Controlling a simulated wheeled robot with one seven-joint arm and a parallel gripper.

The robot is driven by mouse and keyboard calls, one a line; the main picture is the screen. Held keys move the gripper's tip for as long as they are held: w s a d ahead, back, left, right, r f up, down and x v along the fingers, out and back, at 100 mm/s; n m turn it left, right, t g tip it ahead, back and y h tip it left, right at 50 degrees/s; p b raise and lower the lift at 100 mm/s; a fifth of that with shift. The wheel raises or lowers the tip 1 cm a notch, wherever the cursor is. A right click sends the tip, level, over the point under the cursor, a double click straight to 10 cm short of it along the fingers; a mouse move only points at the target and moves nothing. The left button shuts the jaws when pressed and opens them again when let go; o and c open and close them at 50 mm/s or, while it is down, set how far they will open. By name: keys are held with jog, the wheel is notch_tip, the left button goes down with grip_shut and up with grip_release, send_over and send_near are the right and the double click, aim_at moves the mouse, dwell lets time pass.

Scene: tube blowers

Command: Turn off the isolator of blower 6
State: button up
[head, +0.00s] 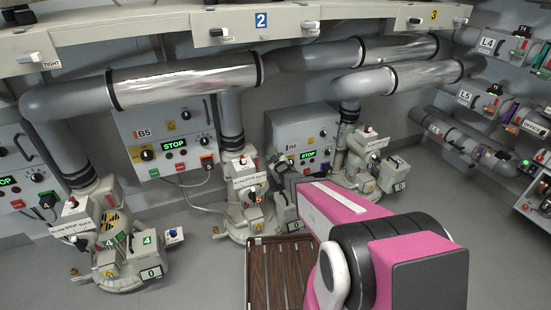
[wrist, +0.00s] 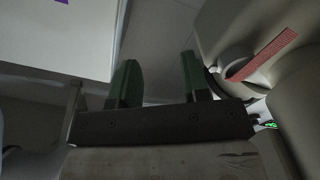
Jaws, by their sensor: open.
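Blower 6 is probably the right-hand machine (head: 365,165) in the head view; its own number is not readable. The lower part of this panel is partly hidden by my arm. I cannot pick out the isolator for certain. My gripper (wrist: 157,75) is open and empty, its two green fingers apart in the wrist view. A red ribbed handle (wrist: 264,55) on a rounded beige body is right of the fingers, apart from them.
The blower by panel B5 (head: 167,135) stands left of my arm, and blower 4 (head: 108,235) stands further left. A slatted brown crate or platform (head: 256,285) is below my arm. Large pipes (head: 185,80) run overhead. Floor at the lower left is clear.

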jog(key=s+d+r+m+g+h, duration=0.3)
jog(key=s+d+m+g, duration=0.3)
jog(key=s, duration=0.5)
jog(key=s+d+r+m+g+h, duration=0.2)
jog(key=s+d+m+g+h, duration=0.2)
jog(key=s+d+g, duration=0.55)
jog(key=n+t+y, duration=0.1)
jog(key=t, duration=1.1)
send_near(292, 162)
jog(key=s+d+r, duration=0.1)
jog(key=d+r, duration=0.5)
jog(key=r, duration=0.1)
jog(key=w+a+f+n+t+y, duration=0.1)
jog(key=a+f+n+t+y, duration=0.15)
jog(key=f, duration=0.35)
jog(key=w+a+f+n+t+y, duration=0.1)
jog(key=f+y, duration=0.3)
jog(key=f, duration=0.1)
jog(key=shift+h, duration=0.25)
jog(key=x, duration=0.7)
jog(key=shift+w+r, duration=0.1)
jog(key=shift+w, duration=0.25)
